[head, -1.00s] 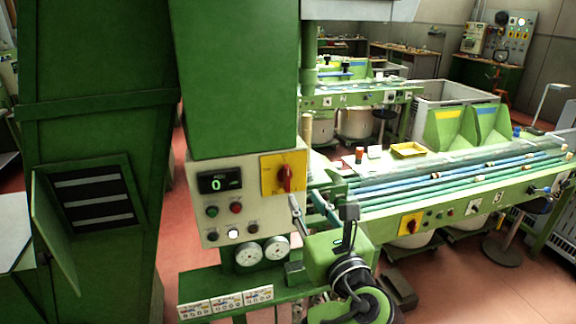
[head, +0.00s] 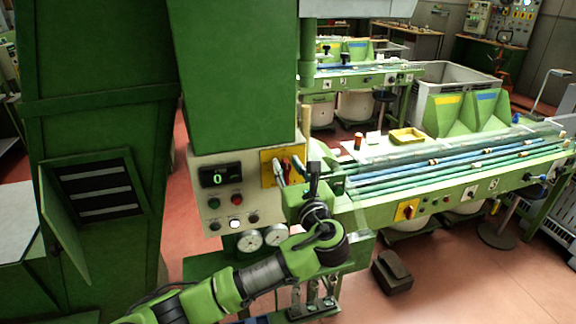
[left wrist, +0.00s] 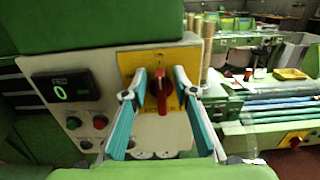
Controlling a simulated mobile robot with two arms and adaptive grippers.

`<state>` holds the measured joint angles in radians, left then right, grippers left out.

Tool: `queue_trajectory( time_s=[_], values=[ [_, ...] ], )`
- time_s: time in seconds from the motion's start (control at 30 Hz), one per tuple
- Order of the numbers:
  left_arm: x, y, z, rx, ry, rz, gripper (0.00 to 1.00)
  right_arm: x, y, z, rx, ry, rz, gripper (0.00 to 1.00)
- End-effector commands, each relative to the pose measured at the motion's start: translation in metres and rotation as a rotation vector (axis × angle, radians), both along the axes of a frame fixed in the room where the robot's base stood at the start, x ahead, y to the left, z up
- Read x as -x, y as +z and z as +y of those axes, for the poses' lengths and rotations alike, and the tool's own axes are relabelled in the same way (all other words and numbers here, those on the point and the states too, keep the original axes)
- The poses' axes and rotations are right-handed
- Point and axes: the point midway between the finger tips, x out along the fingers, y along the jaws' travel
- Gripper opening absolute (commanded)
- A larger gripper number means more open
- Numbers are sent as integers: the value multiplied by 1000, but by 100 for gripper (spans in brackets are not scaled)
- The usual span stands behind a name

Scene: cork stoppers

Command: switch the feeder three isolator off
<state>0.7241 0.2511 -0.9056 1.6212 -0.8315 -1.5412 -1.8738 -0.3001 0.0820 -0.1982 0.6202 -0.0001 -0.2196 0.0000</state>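A red rotary isolator knob (left wrist: 163,88) sits on a yellow plate (left wrist: 138,60) on the cream control panel (head: 208,160). Its handle stands about upright in the left wrist view. In the head view the knob is partly hidden behind my left gripper (head: 284,170). My left gripper (left wrist: 160,75) is open and faces the panel, with a teal-padded finger on each side of the knob. I cannot tell whether either finger touches it. A second red isolator (head: 406,210) on a yellow plate is on the front of the long sorting table. My right gripper is not in view.
The panel has a green display reading 0 (head: 217,177), several push buttons and two round gauges. A green cabinet (head: 90,110) with an open door stands at left. A dark block (head: 392,272) lies on the red floor.

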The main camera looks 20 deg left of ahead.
Motion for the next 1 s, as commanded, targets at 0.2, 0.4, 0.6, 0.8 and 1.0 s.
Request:
queue_trajectory(
  time_s=[0.2, 0.4, 0.6, 0.8, 1.0],
  values=[
    [0, 0, 0, 0, 0, 0, 0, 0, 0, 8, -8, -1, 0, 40],
    [0, 0, 0, 0, 0, 0, 0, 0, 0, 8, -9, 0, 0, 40],
    [1, -1, 0, 23, -1, -16, 0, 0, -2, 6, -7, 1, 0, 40],
    [2, -2, 2, 105, -1, -70, 0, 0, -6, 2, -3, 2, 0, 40],
    [5, -4, 6, 242, -1, -161, 0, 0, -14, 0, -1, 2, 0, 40]
  ],
)
